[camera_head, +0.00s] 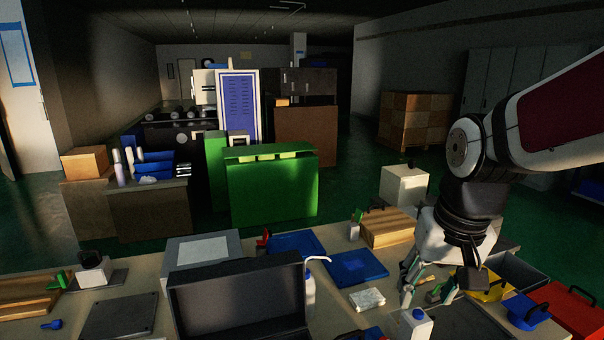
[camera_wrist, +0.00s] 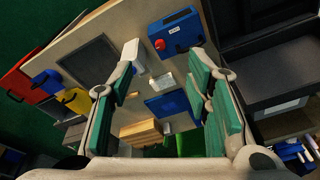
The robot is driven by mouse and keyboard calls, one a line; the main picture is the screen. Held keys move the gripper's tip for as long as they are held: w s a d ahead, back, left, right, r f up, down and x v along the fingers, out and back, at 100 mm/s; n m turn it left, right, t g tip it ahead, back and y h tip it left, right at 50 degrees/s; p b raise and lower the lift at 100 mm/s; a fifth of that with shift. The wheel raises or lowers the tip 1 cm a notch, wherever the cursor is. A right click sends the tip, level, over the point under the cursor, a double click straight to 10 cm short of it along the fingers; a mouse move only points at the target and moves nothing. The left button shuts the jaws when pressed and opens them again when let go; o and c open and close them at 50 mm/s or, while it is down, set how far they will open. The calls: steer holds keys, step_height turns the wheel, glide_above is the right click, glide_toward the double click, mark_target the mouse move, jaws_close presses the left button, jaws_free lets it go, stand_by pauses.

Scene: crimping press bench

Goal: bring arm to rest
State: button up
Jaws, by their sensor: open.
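My gripper (camera_head: 428,286) hangs from the arm at the right of the head view, above the cluttered bench (camera_head: 255,243). In the wrist view its two green-padded fingers (camera_wrist: 165,103) are spread wide apart, with nothing between the pads. The white packet (camera_head: 367,299) also lies left of my gripper in the head view.
An open dark case (camera_head: 240,296) stands upright at the front middle. A yellow bin (camera_head: 490,286) and a red box (camera_head: 567,312) are at the right.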

steer(key=s+r+n+t, duration=0.1)
steer(key=s+r+t, duration=0.1)
steer(key=s, duration=1.1)
steer(key=shift+s+r+n, duration=0.2)
steer(key=shift+r+n, duration=0.1)
steer(key=shift+r, duration=0.25)
